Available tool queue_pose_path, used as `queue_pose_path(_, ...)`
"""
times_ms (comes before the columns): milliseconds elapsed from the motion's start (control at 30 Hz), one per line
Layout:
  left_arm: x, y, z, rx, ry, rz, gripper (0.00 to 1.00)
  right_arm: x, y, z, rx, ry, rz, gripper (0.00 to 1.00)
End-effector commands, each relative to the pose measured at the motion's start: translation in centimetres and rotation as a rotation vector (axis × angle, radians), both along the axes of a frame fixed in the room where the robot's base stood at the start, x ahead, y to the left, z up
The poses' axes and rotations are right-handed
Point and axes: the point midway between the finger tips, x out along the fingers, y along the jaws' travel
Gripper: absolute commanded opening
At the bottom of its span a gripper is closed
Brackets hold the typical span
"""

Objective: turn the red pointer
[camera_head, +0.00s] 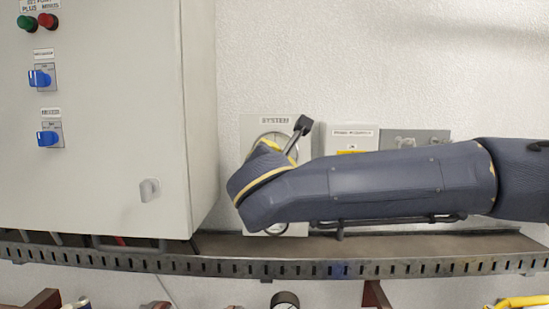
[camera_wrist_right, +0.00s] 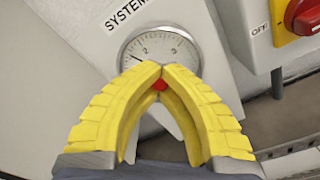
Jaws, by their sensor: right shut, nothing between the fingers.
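The system gauge (camera_wrist_right: 185,49) has a white round dial with a scale on a pale panel; it fills the upper middle of the right wrist view. In the head view its panel (camera_head: 247,126) is largely covered by my right arm. A small red part, apparently the red pointer (camera_wrist_right: 159,86), shows just below the fingertips, mostly hidden by them. My right gripper (camera_wrist_right: 163,69) has yellow ribbed fingers with their tips together in front of the dial's lower part. It is shut and holds nothing. Whether it touches the pointer I cannot tell. My left gripper is not in view.
A large pale cabinet (camera_head: 100,190) with blue switches (camera_head: 40,79) stands at the left. A red rotary knob (camera_wrist_right: 304,16) on a yellow plate is to the right of the gauge. A slotted metal rail (camera_head: 130,262) runs below.

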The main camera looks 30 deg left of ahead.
Motion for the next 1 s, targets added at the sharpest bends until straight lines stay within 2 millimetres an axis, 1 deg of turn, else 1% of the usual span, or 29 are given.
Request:
queue_pose_path(200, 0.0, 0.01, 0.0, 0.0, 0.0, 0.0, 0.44, 0.02, 0.05, -0.27, 0.174, 0.109, 0.001, 0.0)
queue_pose_path(500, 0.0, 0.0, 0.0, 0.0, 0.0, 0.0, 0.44, 0.0, 0.04, -0.17, 0.371, 0.223, 0.0, 0.0)
queue_pose_path(733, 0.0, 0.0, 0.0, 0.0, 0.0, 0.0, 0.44, -0.02, 0.05, -0.1, 0.466, 0.278, 0.0, 0.0)
queue_pose_path(1000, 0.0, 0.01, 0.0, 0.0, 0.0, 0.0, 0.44, -0.03, 0.05, -0.03, 0.516, 0.306, 0.0, 0.0)
